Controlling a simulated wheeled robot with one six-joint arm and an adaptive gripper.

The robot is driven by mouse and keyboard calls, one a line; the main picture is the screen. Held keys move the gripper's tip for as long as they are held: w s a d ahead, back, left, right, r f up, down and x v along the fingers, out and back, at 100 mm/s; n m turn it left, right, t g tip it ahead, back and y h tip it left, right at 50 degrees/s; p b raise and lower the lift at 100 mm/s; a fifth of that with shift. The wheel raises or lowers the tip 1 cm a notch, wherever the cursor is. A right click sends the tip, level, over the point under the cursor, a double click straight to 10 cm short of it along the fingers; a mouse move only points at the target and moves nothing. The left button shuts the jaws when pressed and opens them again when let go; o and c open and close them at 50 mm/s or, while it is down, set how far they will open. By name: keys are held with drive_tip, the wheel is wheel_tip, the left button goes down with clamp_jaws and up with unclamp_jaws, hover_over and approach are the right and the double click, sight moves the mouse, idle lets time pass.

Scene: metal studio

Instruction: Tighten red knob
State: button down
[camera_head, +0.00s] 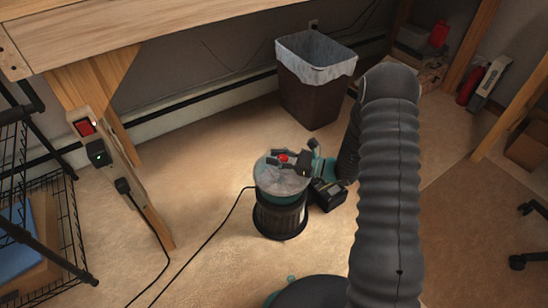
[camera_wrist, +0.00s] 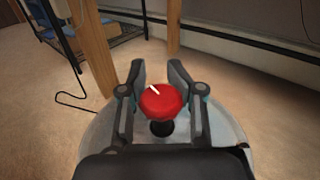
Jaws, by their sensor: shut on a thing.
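The red knob (camera_wrist: 161,102) is round with a white line on its top, and it sits above a dark round base on a clear, roundish lid (camera_wrist: 225,133). In the head view the knob (camera_head: 283,158) shows as a small red spot on top of a cylindrical machine (camera_head: 279,212) on the floor. My gripper (camera_wrist: 160,88) is shut on the knob, with one finger on each side of it. In the head view my gripper (camera_head: 284,160) lies over the lid, coming in from the right.
A lined waste bin (camera_head: 308,100) stands behind the machine. A wooden bench (camera_head: 90,35) with a leg and power outlets is at left, beside a black wire rack (camera_head: 60,215). A cable (camera_head: 215,232) runs across the floor to the machine. Floor to the machine's left is mostly clear.

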drive_tip(key=m+t+h, duration=0.1)
drive_tip(key=m+t, duration=0.1)
drive_tip(key=m+t+h+b, duration=0.1)
drive_tip(key=t+h, duration=0.1)
drive_tip(key=t, duration=0.1)
drive_tip(key=m+t+h, duration=0.1)
drive_tip(key=m+t, duration=0.1)
drive_tip(key=shift+w+d+f+m+t+b, duration=0.2)
drive_tip(key=shift+w+d+m+t+b, duration=0.05)
drive_tip(key=shift+w+m+t+b, duration=0.05)
drive_tip(key=shift+w+d+r+m+t+h+b, duration=0.1)
drive_tip(key=shift+m+t+h+b, duration=0.15)
drive_tip(key=shift+m+t+h, duration=0.5)
drive_tip(key=shift+w+d+f+m+t+h+b, duration=0.1)
drive_tip(key=shift+m+t+h+b, duration=0.25)
drive_tip(key=shift+h, duration=0.65)
drive_tip(key=shift+w+d+r+m+t+h+b, duration=0.1)
drive_tip(key=shift+m+t+h+b, duration=0.05)
drive_tip(key=shift+m+t+h, duration=0.6)
drive_tip(key=shift+h, duration=0.3)
drive_tip(key=c, duration=1)
unclamp_jaws()
drive_tip(key=shift+r, duration=0.15)
wheel_tip(320, 180, up, 10)
